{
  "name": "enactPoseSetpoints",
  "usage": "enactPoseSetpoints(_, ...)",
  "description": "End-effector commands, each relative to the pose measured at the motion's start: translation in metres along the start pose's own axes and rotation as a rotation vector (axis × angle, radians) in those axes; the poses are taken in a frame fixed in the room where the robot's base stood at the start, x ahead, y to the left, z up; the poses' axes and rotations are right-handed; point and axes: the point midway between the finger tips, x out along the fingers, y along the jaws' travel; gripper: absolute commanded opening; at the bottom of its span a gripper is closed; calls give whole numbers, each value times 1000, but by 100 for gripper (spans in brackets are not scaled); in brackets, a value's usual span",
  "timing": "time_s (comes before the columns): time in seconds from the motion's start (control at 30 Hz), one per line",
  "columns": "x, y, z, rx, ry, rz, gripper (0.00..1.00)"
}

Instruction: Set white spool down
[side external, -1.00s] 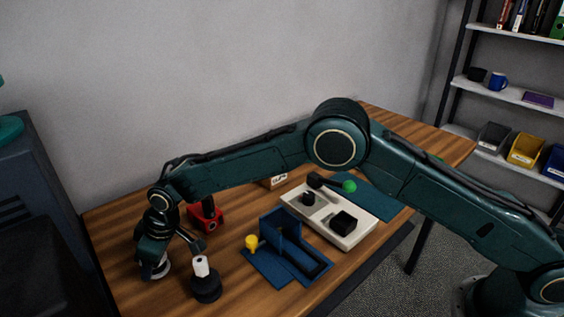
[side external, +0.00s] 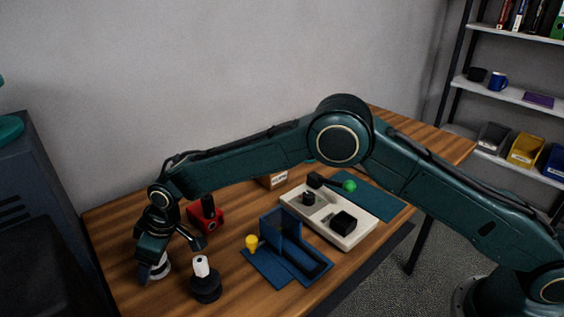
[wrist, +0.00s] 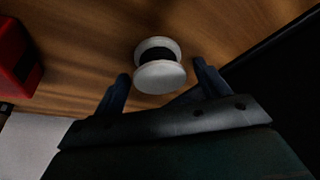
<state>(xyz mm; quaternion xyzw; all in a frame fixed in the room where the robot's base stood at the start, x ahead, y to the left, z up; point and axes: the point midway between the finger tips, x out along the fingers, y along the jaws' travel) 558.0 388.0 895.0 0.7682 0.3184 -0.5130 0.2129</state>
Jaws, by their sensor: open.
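The white spool (wrist: 160,76) stands on the wooden table, with white flanges and a dark winding between them. In the side external view the white spool (side external: 162,266) is partly hidden behind my gripper (side external: 150,274) at the table's left end. In the wrist view my gripper (wrist: 160,82) is open, with one dark finger to each side of the spool's near flange. A gap shows between each finger and the spool.
A red block (side external: 207,219) is behind. A blue holder (side external: 287,250), a yellow knob (side external: 252,242) and a white tray (side external: 355,235) lie to the right.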

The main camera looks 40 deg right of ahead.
Motion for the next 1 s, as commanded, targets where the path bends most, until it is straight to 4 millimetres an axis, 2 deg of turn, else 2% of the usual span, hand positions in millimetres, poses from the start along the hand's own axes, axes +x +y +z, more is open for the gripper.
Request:
enactPoseSetpoints(0.27, -31, 0, 0, 0, 1, 0, 75)
enactPoseSetpoints(0.7, -94, 1, 0, 1, 1, 1, 75)
enactPoseSetpoints(1.0, -113, 0, 0, 1, -1, 0, 75)
